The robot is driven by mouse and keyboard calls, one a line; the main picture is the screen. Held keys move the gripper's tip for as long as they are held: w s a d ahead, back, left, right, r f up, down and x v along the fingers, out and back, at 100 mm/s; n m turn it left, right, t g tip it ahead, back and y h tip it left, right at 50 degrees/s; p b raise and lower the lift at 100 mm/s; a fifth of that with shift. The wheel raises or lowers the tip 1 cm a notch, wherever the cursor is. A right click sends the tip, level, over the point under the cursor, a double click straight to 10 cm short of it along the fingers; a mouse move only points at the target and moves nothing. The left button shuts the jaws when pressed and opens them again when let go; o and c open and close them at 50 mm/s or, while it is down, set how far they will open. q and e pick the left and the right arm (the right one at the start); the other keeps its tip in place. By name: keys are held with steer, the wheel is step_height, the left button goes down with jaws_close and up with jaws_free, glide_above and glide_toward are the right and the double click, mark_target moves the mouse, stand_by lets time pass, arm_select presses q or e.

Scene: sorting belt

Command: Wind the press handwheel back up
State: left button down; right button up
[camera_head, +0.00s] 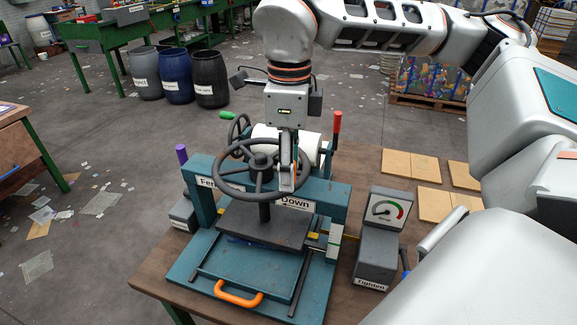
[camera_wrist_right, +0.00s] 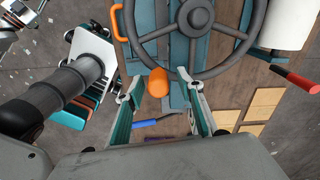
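The press (camera_head: 205,205) is a teal frame on the table, with a dark handwheel (camera_head: 228,186) lying flat on top of a vertical screw. A dark grey plate (camera_head: 262,226) is below the screw. The handwheel also shows at the top of the right wrist view (camera_wrist_right: 225,68), with an orange knob (camera_wrist_right: 158,83) at its rim. My right gripper (camera_head: 287,185) points down at the right front of the rim. In the wrist view its fingers are apart, one on each side of the knob; contact cannot be told. The knob is hidden in the head view.
A red-handled lever (camera_head: 336,125), a white roll (camera_head: 270,140) and a second wheel with a green knob (camera_head: 227,115) are behind. An orange tray handle (camera_head: 238,297) is in front. Flat tan pieces (camera_head: 435,205) lie at right.

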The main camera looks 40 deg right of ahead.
steer(key=shift+a, duration=0.1)
step_height(320, 180, up, 12)
stand_by(0.6)
stand_by(0.5)
